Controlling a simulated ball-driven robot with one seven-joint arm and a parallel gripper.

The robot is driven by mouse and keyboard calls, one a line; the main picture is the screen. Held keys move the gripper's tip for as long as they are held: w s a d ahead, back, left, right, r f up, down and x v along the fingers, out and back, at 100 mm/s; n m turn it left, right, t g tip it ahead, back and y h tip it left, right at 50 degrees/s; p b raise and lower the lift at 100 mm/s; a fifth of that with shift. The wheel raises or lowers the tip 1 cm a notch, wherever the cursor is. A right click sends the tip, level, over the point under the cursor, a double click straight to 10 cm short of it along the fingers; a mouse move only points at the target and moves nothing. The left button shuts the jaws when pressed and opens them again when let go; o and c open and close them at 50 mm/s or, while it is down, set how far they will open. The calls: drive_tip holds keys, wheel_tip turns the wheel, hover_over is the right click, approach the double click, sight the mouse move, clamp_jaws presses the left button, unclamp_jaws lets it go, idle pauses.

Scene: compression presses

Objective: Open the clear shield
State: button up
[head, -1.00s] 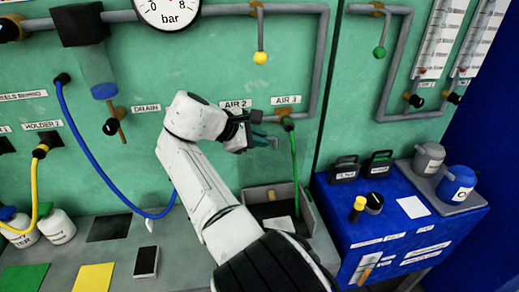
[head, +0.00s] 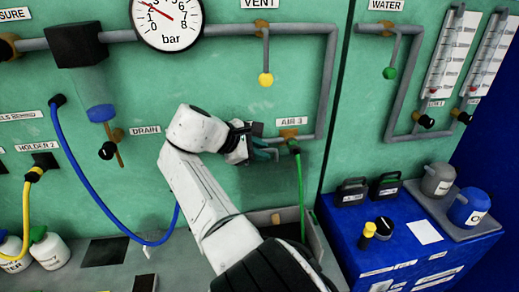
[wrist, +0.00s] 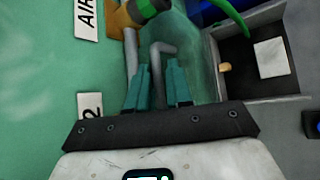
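My gripper (head: 268,153) is in front of the green panel, just left of and below the AIR 3 label (head: 291,121). In the wrist view its teal fingers (wrist: 158,67) are apart, with a bent grey rod (wrist: 160,48) between them; there is a gap beside the rod, and contact cannot be told. A pale, see-through surface (wrist: 198,48) right of the rod may be the clear shield, but its outline is faint and I cannot be sure. In the head view the arm and gripper hide this spot.
A green hose (head: 300,190) hangs from the AIR 3 fitting just right of my gripper. An open grey bin (head: 318,238) is below, also visible in the wrist view (wrist: 285,12). A blue bench (head: 440,245) with bottles is at the right. A blue hose (head: 85,175) loops at the left.

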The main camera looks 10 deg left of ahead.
drive_tip(key=o, duration=0.4)
drive_tip(key=shift+f, duration=0.4)
drive_tip(key=b+v, duration=0.1)
drive_tip(key=v, duration=1)
drive_tip(key=shift+r, duration=0.2)
drive_tip(key=shift+w, duration=0.1)
